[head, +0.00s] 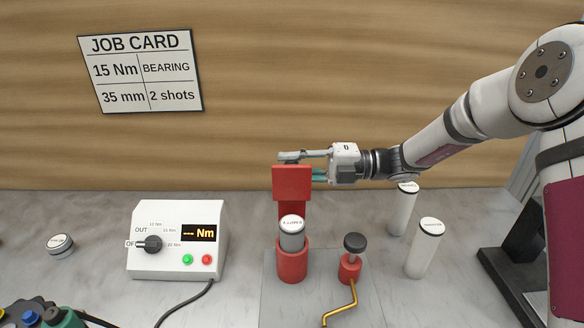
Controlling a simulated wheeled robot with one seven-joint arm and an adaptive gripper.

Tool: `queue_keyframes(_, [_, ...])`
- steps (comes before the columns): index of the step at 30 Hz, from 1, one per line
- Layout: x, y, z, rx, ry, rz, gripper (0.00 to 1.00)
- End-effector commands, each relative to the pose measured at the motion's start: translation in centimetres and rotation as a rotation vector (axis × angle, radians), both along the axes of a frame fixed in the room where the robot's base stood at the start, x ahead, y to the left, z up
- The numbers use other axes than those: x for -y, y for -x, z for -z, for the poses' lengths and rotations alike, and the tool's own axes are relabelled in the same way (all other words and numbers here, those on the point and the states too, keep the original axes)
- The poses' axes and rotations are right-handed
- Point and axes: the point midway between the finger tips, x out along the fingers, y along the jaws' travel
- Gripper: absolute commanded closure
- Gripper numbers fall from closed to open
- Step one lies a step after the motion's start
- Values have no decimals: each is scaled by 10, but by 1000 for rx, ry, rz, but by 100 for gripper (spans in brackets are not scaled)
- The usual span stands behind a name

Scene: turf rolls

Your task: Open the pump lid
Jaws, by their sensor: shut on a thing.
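The red pump (292,265) stands on a grey plate and holds a grey cylinder (291,238) with a white labelled cap. The pump lid, a red block (291,183), stands raised above and behind that cylinder on a red upright. My gripper (302,164) reaches in from the right and is shut on the lid near its top. One finger shows along the lid's top edge, and the other is partly hidden at its right side. The exact contact is hard to see.
A small red fitting with a black knob (354,243) and a brass pipe (342,305) stands right of the pump. Two white cylinders (425,262) (404,210) stand further right. A white torque box (178,241) is left. Bare bench lies between box and pump.

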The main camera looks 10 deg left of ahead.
Motion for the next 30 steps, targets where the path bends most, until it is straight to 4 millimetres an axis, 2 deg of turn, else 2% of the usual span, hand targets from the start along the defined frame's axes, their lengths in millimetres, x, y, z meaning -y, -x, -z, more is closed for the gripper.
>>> queue_keyframes(19, [-1, -3, 3, -51, 14, -1, 100])
queue_keyframes(20, [-1, -3, 3, -51, 14, -1, 72])
queue_keyframes(22, [-1, -3, 3, -50, 13, -1, 56])
queue_keyframes(30, [-1, -3, 2, -49, 11, -1, 55])
